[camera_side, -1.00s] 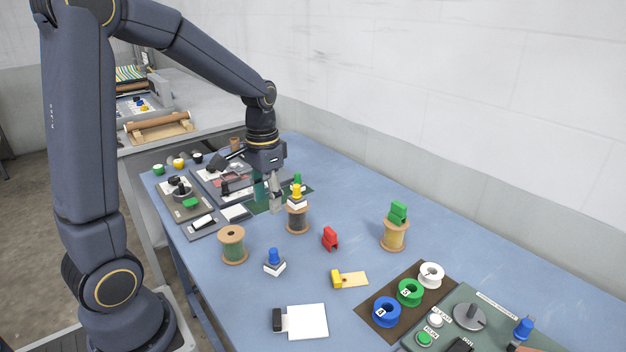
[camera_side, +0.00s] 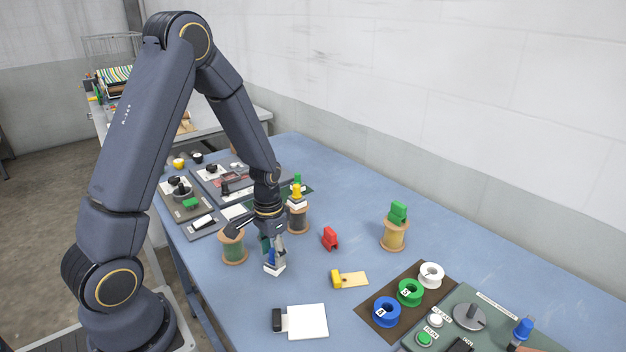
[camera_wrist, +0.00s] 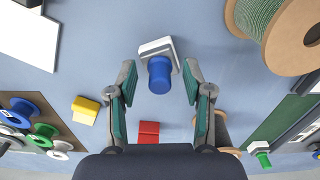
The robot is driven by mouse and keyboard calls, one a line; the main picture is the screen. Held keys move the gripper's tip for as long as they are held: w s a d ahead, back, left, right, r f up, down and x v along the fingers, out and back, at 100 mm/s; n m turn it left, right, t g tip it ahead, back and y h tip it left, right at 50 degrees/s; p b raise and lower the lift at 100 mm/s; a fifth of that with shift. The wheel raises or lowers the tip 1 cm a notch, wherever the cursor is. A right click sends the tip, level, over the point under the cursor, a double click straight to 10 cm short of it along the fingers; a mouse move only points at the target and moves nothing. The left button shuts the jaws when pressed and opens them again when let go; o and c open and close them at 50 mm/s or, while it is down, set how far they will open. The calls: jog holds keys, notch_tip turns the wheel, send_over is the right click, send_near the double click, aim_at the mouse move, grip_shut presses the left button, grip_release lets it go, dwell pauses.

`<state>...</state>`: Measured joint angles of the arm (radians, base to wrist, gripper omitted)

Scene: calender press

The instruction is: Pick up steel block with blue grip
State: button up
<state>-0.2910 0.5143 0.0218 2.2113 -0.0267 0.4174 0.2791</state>
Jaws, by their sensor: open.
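The steel block (camera_wrist: 156,46) with its blue grip (camera_wrist: 160,75) stands on the blue table between and a little beyond my fingertips in the wrist view. In the side view the block (camera_side: 274,268) is directly under my gripper (camera_side: 274,258), and the fingers partly hide the blue grip. My gripper (camera_wrist: 160,85) is open, with a green-padded finger on each side of the grip. I see a gap between each finger and the grip.
A spool with green thread (camera_side: 233,247) stands close on the left, and a dark spool (camera_side: 297,220) bearing a yellow-gripped block is behind. A red clip (camera_side: 330,238), a yellow clip (camera_side: 340,279) and a white card (camera_side: 306,322) lie nearby. Bare table separates them.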

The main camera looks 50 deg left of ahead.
jog(key=shift+f, duration=0.2)
grip_shut()
dwell(0.3)
